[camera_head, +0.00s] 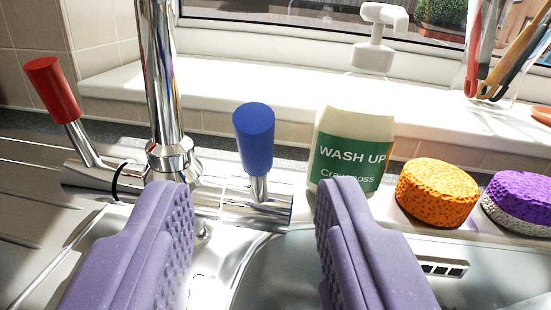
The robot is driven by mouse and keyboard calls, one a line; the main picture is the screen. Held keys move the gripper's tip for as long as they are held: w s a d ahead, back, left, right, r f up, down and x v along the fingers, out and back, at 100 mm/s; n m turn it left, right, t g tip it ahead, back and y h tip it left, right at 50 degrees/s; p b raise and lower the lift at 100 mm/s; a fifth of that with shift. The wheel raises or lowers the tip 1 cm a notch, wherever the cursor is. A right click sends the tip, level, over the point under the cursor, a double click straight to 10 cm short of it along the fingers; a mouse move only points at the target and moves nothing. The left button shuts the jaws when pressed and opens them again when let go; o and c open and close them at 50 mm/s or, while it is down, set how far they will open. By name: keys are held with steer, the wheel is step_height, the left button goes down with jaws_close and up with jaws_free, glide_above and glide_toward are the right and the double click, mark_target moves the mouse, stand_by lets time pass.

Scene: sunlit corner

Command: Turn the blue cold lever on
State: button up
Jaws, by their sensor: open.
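The blue cold lever (254,140) stands nearly upright on a short chrome stem at the right end of the chrome tap body (220,200). The red lever (55,92) is at the left end, tilted up and to the left. The tall chrome spout (160,75) rises between them. My gripper (257,195) is open, with one purple padded finger on each side in the foreground. The blue lever appears in the gap between the fingers, beyond the tips. The fingers do not appear to touch it.
A wash-up bottle (352,150) with a white pump stands close right of the blue lever. An orange sponge (437,192) and a purple sponge (520,200) sit further right. The metal sink basin (480,262) lies in front. A white windowsill (240,90) runs behind.

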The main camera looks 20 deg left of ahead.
mark_target(254, 154)
steer(key=x, duration=0.5)
steer(key=shift+b, duration=0.35)
steer(key=shift+s, duration=0.1)
jaws_close()
